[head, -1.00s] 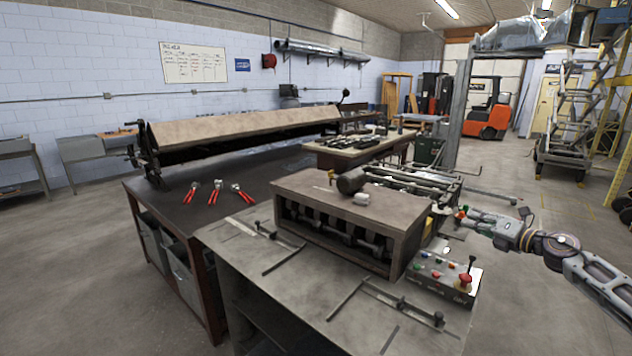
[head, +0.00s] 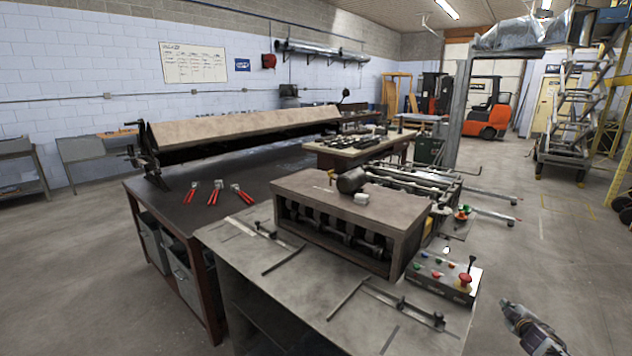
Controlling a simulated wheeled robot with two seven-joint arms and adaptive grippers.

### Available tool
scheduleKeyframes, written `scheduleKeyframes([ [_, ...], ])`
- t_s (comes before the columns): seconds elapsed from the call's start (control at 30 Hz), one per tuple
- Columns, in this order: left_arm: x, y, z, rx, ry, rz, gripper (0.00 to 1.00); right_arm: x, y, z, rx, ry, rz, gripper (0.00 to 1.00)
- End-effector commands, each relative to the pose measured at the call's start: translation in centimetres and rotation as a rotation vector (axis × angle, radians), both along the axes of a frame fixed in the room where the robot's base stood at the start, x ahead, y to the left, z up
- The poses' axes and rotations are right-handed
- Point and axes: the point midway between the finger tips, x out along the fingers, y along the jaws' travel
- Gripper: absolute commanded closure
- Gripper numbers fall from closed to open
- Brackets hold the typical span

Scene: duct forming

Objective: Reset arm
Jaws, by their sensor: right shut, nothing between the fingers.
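My right gripper (head: 507,306) is low at the right of the head view, over the open concrete floor. It points up and to the left, with its fingers together and nothing held in them. It is apart from the control box (head: 442,276) with its red button and colored buttons, which sits to its left at the edge of the forming machine (head: 345,213). Most of my right arm is outside the picture. My left gripper is not in view.
The metal workbench (head: 300,310) carries the machine. A dark table (head: 165,205) at left holds several red-handled tools (head: 214,193) and a long brake (head: 240,130). Rods and rollers (head: 480,208) stick out behind the machine.

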Motion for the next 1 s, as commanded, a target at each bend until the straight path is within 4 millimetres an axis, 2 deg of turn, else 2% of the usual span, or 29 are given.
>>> scheduleKeyframes([
  [0.03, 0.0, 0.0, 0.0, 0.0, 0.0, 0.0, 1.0, -1.0, 0.3, -2.4, 0.034, 0.025, -0.023, 1.0],
  [0.1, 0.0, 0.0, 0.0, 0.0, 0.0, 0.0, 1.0, -2.3, 0.6, -5.4, 0.079, 0.057, -0.055, 1.0],
  [0.27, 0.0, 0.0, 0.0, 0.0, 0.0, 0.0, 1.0, -5.7, 1.9, -11.8, 0.174, 0.126, -0.121, 1.0],
  [0.5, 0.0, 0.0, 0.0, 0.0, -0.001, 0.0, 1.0, -11.4, 5.0, -20.9, 0.301, 0.226, -0.2, 1.0],
  [0.8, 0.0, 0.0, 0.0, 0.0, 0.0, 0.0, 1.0, -19.5, 10.4, -30.7, 0.432, 0.348, -0.273, 1.0],
  [1.0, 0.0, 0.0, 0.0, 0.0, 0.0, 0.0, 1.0, -25.6, 14.6, -36.3, 0.498, 0.434, -0.31, 1.0],
])
